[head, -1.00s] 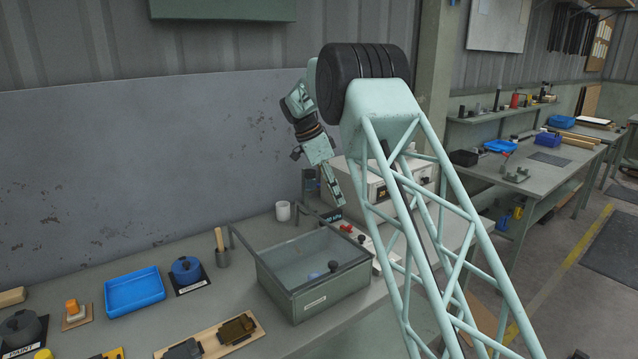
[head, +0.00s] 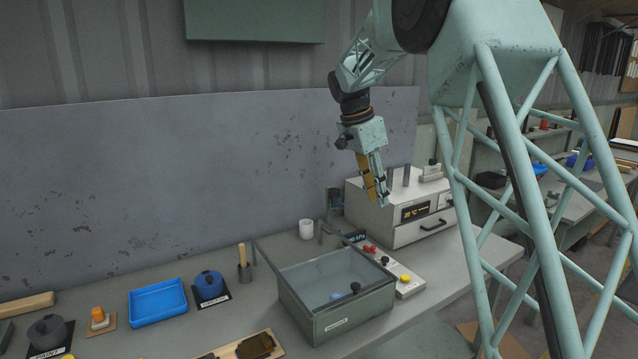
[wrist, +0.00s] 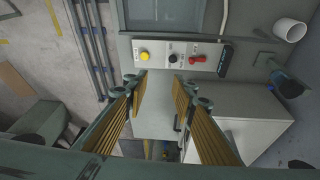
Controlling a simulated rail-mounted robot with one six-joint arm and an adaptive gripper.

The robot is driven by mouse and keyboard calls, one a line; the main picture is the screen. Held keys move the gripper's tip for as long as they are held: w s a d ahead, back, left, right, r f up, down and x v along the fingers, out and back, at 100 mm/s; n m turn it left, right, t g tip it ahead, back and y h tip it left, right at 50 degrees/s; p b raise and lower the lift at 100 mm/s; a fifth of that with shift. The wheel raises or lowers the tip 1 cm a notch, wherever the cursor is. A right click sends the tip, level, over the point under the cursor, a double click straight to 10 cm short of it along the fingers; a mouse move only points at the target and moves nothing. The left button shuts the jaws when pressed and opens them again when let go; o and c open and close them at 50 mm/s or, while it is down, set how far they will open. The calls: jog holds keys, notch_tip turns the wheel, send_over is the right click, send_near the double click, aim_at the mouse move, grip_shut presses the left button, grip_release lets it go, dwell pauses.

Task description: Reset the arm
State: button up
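My gripper (head: 376,194) hangs in the air in front of the grey wall panel, pointing down, a little left of and above the white oven-like box (head: 419,230). In the wrist view its two fingers (wrist: 160,90), with ribbed yellow-brown pads, stand apart. Nothing is seen between them except the background below. My pale green arm comes from the upper right of the head view, with its wrist bent downward.
A glass-lidded box (head: 335,323) stands on the bench (head: 250,315), beside a control panel (head: 408,287) with red, black and yellow knobs. Air around my gripper is clear.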

jog(key=s+d+r+n+y, duration=0.15)
jog(key=s+r, duration=0.25)
jog(key=s, duration=0.6)
jog(key=s+d+r+n+t, duration=0.1)
jog(key=s+r+n, duration=0.25)
jog(key=s, duration=0.75)
jog(key=s+d+r+n, duration=0.2)
jog(key=s+r, duration=0.3)
jog(key=s, duration=0.5)
jog(key=s+f+n+t+y, duration=0.1)
jog(key=s+f+n, duration=0.2)
jog(key=s, duration=1.3)
jog(key=s+f+n+t+y, duration=0.1)
jog(key=s+f+n, duration=0.2)
jog(key=s, duration=1.3)
notch_tip(320, 180, down, 2)
jog(key=shift+a+f, duration=0.1)
jog(key=shift+a, duration=0.25)
